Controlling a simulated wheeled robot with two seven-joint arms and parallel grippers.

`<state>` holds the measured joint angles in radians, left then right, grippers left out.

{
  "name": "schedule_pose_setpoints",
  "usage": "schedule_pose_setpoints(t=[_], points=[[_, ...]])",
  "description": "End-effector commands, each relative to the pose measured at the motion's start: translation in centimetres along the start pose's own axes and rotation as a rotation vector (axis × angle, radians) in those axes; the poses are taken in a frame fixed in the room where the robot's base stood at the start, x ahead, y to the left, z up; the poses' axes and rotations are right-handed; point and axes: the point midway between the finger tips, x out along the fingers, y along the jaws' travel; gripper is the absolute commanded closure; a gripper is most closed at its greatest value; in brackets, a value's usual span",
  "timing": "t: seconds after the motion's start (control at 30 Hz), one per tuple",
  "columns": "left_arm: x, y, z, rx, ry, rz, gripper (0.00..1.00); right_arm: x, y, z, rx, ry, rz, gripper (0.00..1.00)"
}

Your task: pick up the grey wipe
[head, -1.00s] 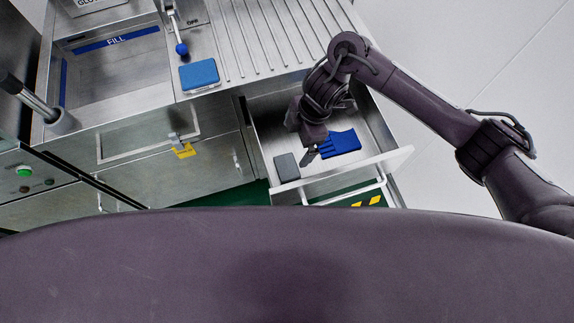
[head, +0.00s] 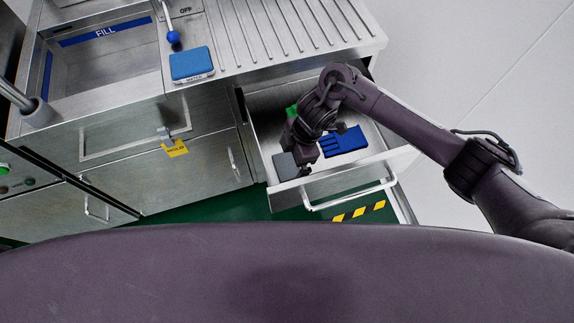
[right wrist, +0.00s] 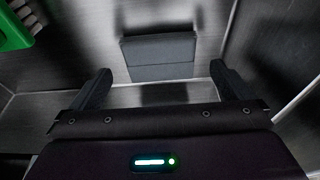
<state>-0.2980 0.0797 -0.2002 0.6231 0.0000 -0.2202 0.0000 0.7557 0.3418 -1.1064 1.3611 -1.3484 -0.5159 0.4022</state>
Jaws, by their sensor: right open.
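The grey wipe (head: 285,165) is a small flat folded pad in the open drawer (head: 290,199), near its front left corner. My right gripper (head: 304,172) points down into the drawer over the wipe and hides part of it. In the right wrist view the wipe (right wrist: 160,56) lies ahead, between the lines of the two spread, empty fingers (right wrist: 161,76). No contact between the fingers and the wipe shows. My left gripper is out of view.
A blue sponge-like block (head: 191,63) sits on the counter above.

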Motion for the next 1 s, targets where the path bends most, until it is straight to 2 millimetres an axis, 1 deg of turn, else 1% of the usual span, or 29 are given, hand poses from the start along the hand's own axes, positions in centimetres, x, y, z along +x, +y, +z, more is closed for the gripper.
schedule_pose_setpoints(t=[0.03,0.1,0.2,0.47,0.57,0.8,0.83,1.0], points=[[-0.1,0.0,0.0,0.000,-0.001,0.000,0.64,0.9,-0.1,-0.1,0.001,0.001,-0.004,0.00],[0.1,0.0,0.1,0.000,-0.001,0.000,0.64,2.0,-0.1,-0.1,0.001,0.001,-0.004,0.00],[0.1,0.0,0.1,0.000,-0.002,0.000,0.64,2.9,0.0,-0.1,0.001,0.000,-0.002,0.00],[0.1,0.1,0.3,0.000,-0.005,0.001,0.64,3.2,0.0,-0.1,-0.001,0.000,0.000,0.00],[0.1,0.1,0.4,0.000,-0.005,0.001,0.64,3.2,0.0,-0.1,-0.001,0.000,0.000,0.12],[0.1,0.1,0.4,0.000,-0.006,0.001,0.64,3.2,0.0,-0.1,-0.001,0.000,0.000,0.43],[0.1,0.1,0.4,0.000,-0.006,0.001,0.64,3.2,0.0,-0.1,-0.001,0.000,0.000,0.45],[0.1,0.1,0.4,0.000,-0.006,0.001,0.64,3.1,0.0,-0.1,-0.001,0.000,0.000,0.45]])
